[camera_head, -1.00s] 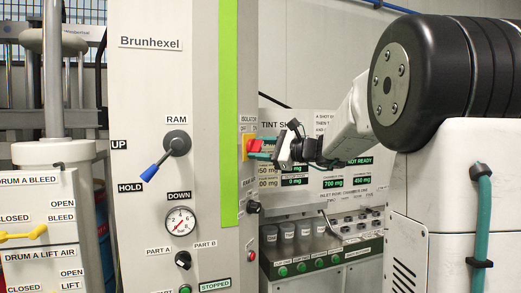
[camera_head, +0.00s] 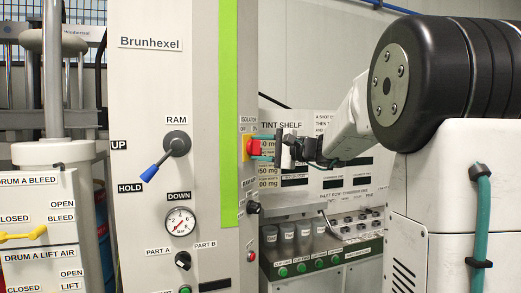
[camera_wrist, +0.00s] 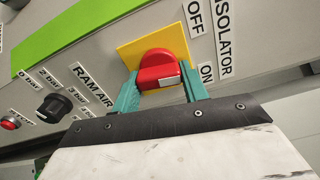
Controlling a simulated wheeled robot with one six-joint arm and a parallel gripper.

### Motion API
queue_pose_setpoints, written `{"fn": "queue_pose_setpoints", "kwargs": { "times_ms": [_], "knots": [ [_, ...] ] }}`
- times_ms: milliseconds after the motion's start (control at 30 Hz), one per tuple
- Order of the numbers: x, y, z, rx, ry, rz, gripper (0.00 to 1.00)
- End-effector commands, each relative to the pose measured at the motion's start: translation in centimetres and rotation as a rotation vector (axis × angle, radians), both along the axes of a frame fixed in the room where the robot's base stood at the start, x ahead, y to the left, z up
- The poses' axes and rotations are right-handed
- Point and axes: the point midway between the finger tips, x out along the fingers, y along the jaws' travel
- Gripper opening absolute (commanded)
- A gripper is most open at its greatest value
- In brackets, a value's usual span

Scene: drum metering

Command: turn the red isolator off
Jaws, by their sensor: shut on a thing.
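The red isolator (camera_head: 254,147) is a red knob on a yellow plate, on the right side of the grey Brunhexel cabinet. In the wrist view the red knob (camera_wrist: 158,65) has a white mark on its lower right part, and OFF and ON labels stand to the right of the yellow plate (camera_wrist: 130,52). My gripper (camera_head: 261,148) reaches it from the right. In the wrist view the teal fingers of my gripper (camera_wrist: 160,88) are closed on the knob, one on each side. The exact angle of the knob is hard to tell.
The cabinet front (camera_head: 150,90) carries a blue-tipped RAM lever (camera_head: 160,162) and a gauge (camera_head: 180,221). A black RAM AIR knob (camera_wrist: 53,106) and a red button (camera_wrist: 10,123) lie near the isolator. The tint shelf (camera_head: 300,209) stands behind my gripper.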

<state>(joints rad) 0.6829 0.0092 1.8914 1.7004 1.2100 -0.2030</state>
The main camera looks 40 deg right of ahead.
Motion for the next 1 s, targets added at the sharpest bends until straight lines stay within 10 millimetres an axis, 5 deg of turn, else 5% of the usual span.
{"fn": "queue_pose_setpoints", "kwargs": {
  "times_ms": [1000],
  "knots": [
    [-0.06,0.07,0.23,-0.748,-0.413,0.0,0.21]
  ]
}}
